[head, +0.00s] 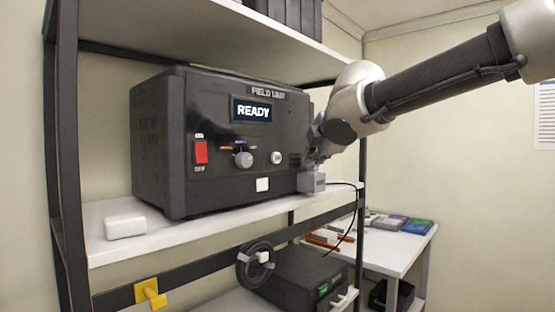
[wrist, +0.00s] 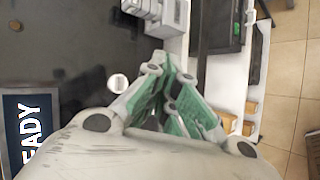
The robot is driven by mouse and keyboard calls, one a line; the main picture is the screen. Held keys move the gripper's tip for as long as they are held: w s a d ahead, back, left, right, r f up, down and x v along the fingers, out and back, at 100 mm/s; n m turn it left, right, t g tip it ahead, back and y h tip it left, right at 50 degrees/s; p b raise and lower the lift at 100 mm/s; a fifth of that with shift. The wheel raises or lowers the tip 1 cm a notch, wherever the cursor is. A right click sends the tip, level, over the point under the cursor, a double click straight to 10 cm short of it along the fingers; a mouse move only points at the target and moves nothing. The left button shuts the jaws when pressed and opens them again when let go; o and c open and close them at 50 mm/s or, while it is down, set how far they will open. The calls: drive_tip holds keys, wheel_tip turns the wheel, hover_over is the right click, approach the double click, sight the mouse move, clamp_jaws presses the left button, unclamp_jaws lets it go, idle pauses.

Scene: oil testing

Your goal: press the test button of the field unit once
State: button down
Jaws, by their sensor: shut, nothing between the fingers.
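The field unit (head: 235,105) is a dark box on the upper shelf, its screen (head: 252,111) reading READY. Its front has a red rocker switch (head: 201,152), a grey knob (head: 243,159) and a small round white button (head: 277,157) to the right of the knob. In the wrist view the round white button (wrist: 118,83) lies left of my gripper (wrist: 168,90), whose greenish fingers are shut and empty. In the head view my gripper (head: 314,157) is at the right end of the front, right of the button and apart from it. Its fingertips are partly hidden there.
A grey block (head: 312,182) is at the unit's lower right corner, close below my gripper. A white box (head: 125,226) lies on the shelf at left. A shelf post stands behind my gripper. A white table (head: 394,248) with small cases stands lower right. Open room lies at right.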

drive_tip(key=w+a, duration=0.4)
drive_tip(key=a, duration=0.1)
drive_tip(key=shift+w+a, duration=0.25)
drive_tip(key=shift+a, duration=0.15)
drive_tip(key=shift+w+a, duration=0.1)
idle(1.2)
drive_tip(key=shift+w+a, duration=0.15)
drive_tip(key=shift+a, duration=0.1)
drive_tip(key=shift+w+a, duration=0.3)
drive_tip(key=shift+a, duration=0.05)
idle(0.7)
drive_tip(key=shift+s+d, duration=0.1)
drive_tip(key=shift+d, duration=0.05)
drive_tip(key=shift+s+d, duration=0.45)
drive_tip(key=shift+d, duration=0.1)
idle(0.3)
drive_tip(key=s+d, duration=0.1)
drive_tip(key=d, duration=0.1)
drive_tip(key=s+d, duration=0.2)
idle(0.4)
